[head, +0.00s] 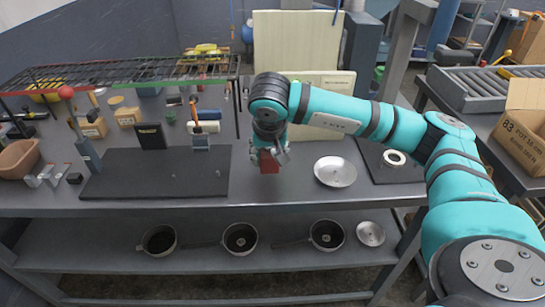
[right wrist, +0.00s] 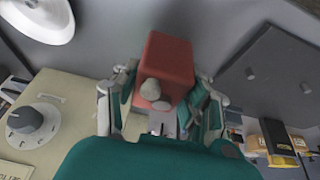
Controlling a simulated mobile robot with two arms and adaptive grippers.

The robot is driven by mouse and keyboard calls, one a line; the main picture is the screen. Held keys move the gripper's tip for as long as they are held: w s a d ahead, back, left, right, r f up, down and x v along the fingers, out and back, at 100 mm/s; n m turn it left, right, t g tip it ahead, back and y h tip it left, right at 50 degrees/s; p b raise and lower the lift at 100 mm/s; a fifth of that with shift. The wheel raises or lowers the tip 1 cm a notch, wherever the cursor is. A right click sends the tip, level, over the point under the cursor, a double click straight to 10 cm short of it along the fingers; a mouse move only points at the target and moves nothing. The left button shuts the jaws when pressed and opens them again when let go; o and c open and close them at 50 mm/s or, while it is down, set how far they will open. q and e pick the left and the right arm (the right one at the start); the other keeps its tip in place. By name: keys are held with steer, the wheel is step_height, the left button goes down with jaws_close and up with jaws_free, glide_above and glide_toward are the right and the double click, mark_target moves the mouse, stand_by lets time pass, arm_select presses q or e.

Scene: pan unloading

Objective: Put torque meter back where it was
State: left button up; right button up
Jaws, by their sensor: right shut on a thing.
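My right gripper (head: 268,150) hangs over the bench, left of a white round dish (head: 335,171). It is shut on a red, box-shaped thing with a grey rounded knob, which I take to be the torque meter (head: 268,163). In the right wrist view the torque meter (right wrist: 165,68) sits between the fingers of my right gripper (right wrist: 163,100). I cannot tell whether its underside touches the bench. My left gripper is not in view.
A dark mat (head: 150,182) with small pegs lies to the left. A beige box with a dial (right wrist: 60,115) stands behind the gripper. A wire rack (head: 120,72) stands over the bench at the back left. Pans (head: 240,238) are on the lower shelf.

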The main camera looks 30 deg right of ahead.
mark_target(273, 162)
steer(key=shift+w+d, duration=0.35)
steer(key=shift+d, duration=0.35)
steer(key=shift+f, duration=0.35)
step_height(273, 162, down, 3)
steer(key=shift+r+p, duration=0.1)
steer(key=shift+p, duration=0.4)
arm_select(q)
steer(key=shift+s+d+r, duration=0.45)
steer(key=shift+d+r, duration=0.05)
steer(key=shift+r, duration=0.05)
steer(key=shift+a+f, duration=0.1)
arm_select(e)
steer(key=shift+f+b, duration=0.3)
steer(key=o, duration=1.4)
steer(key=shift+r, duration=0.1)
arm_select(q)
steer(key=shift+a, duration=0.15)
